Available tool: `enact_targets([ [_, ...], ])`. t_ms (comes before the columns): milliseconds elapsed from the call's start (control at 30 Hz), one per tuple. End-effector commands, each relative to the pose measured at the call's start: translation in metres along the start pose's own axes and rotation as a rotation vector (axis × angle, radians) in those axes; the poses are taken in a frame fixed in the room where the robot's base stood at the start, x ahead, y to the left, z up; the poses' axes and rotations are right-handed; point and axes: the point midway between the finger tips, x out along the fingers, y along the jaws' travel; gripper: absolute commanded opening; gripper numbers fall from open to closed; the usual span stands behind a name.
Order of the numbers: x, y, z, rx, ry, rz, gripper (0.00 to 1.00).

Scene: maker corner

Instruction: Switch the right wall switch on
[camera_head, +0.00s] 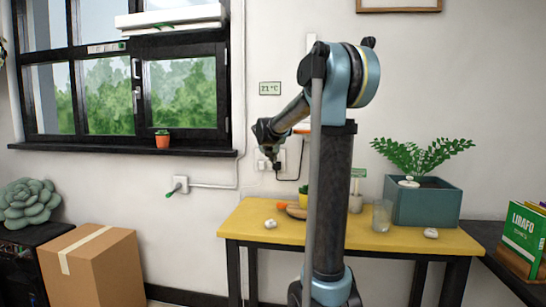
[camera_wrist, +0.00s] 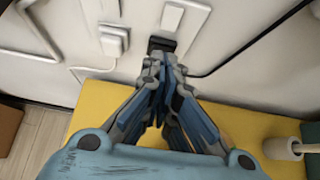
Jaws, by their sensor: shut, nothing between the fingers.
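White wall fittings show behind my gripper (camera_head: 266,154) in the head view, a left one (camera_head: 260,164) and a right one (camera_head: 281,156). In the wrist view, a left white switch-like fitting (camera_wrist: 113,40) and a right one (camera_wrist: 186,17) are on the wall. My gripper (camera_wrist: 164,64) is shut and empty, its fingers pointing at the wall just below the right fitting. A black plug-like piece (camera_wrist: 162,44) sits right at the fingertips and partly hides behind them. Whether the fingers touch anything, and whether the right switch is on or off, I cannot tell.
A yellow table (camera_head: 250,224) stands below, with a glass (camera_head: 382,215), a planter (camera_head: 425,203) and small items on it. A black cable (camera_head: 299,170) hangs from the fittings. A socket (camera_head: 181,184) with a plug is further left. A cardboard box (camera_head: 95,270) stands on the floor.

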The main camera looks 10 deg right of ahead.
Motion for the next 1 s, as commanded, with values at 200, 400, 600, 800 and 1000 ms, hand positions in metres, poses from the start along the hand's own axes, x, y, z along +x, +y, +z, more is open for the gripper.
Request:
enact_targets([
  [200,0.029,-0.001,0.008,0.001,0.000,-0.002,0.00],
  [400,0.044,-0.001,0.016,0.002,0.000,-0.001,0.00],
  [600,0.049,-0.001,0.019,0.001,0.000,-0.001,0.00],
  [800,0.049,-0.001,0.019,0.001,0.000,-0.001,0.00],
  [1000,0.052,-0.001,0.018,0.001,-0.027,-0.003,0.00],
])
